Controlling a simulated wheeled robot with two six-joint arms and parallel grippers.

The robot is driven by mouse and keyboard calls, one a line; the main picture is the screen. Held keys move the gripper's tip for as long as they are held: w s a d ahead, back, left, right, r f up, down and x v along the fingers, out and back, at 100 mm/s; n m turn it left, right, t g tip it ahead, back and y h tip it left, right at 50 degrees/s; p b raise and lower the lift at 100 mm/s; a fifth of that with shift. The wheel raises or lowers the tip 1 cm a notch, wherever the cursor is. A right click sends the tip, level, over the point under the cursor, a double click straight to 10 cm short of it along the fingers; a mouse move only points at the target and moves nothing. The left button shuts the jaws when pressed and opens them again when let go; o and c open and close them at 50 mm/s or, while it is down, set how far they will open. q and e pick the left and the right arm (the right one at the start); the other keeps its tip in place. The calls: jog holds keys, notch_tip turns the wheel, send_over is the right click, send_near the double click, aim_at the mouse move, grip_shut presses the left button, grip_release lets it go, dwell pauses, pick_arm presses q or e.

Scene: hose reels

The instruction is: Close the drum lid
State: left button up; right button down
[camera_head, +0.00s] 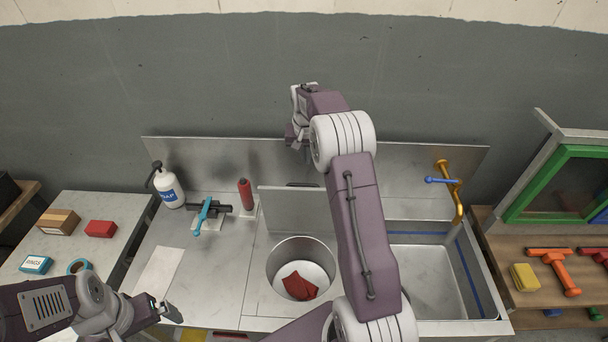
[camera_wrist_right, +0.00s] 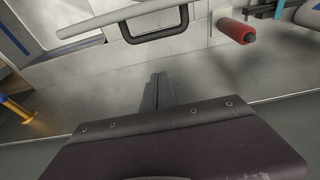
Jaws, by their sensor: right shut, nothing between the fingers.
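The drum (camera_head: 273,262) is a round steel opening in the counter with a crumpled red cloth (camera_head: 299,286) inside. Its lid (camera_head: 290,212) is a flat grey panel standing up behind the opening. The lid's dark handle (camera_head: 303,184) shows at the top edge; the black handle (camera_wrist_right: 155,38) and the lid's pale edge (camera_wrist_right: 110,20) also show in the right wrist view. My right gripper (camera_head: 291,140) is behind and above the lid, near the wall; its fingers (camera_wrist_right: 158,85) are shut, empty and apart from the handle. My left gripper (camera_head: 163,308) is open and empty at the counter's front left.
A soap bottle (camera_head: 169,187), a red cylinder (camera_head: 245,194) and a blue-handled tool (camera_head: 204,214) stand left of the lid. A sink (camera_head: 425,276) with a brass tap (camera_head: 459,200) is at right. A steel backsplash (camera_head: 215,165) runs behind. My right arm crosses over the counter.

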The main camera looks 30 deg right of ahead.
jog(key=a+p+x, duration=0.1)
jog(key=p+x, duration=0.1)
jog(key=x, duration=0.5)
jog(key=s+p, duration=0.1)
jog(key=s+a+p, duration=0.1)
jog(key=s, duration=0.1)
jog(key=shift+s+r, duration=0.1)
